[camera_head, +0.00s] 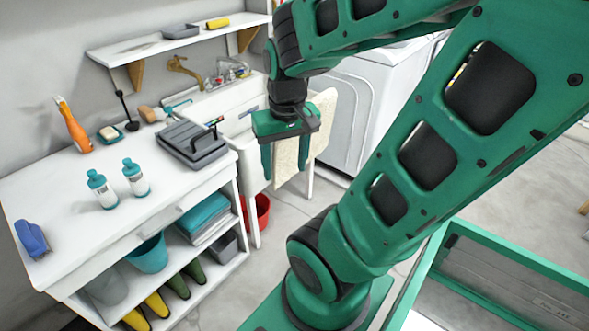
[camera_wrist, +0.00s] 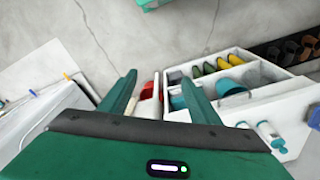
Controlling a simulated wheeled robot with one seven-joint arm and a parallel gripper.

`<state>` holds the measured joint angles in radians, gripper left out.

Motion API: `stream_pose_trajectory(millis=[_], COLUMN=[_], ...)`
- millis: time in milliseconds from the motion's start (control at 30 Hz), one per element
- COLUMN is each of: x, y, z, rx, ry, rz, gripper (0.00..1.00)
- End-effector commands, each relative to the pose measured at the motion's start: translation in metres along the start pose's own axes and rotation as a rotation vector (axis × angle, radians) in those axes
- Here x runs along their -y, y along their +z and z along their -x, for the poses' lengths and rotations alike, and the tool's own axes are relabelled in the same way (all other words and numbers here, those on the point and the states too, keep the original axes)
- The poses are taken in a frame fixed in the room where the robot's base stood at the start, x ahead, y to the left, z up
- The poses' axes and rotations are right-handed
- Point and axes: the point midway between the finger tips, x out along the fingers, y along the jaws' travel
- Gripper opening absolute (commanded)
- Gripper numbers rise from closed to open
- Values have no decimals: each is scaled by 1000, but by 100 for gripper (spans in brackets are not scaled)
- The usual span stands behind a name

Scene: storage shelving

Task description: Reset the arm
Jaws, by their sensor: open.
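My green arm reaches across the head view from the lower middle to the top right and bends back to the top middle. My gripper (camera_head: 285,180) hangs pointing down in front of the sink counter, right of the white table. Its two green fingers are apart with nothing between them. In the wrist view my gripper (camera_wrist: 158,85) shows the same two spread fingers, with grey floor and part of a red bucket (camera_wrist: 147,91) beyond them.
A white table (camera_head: 75,190) holds two teal-capped bottles (camera_head: 135,177), a grey case (camera_head: 192,144), an orange bottle (camera_head: 72,125) and a blue brush (camera_head: 32,238). A towel (camera_head: 318,125) hangs beside my gripper. A white washing machine (camera_head: 350,110) stands behind. A green-framed box (camera_head: 520,260) is at lower right.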

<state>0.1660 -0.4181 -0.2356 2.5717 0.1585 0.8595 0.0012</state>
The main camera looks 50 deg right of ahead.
Motion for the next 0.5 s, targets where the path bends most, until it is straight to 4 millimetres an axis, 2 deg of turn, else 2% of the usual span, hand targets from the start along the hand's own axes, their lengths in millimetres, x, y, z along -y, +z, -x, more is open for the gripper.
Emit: stream_pose_trajectory(millis=[100,200,500], x=[-10,-12,-13], y=[30,44,49], z=[16,22,24], rx=[63,97,111], ry=[-2,-4,-5], rz=[-28,-39,-42], gripper=[57,57,57])
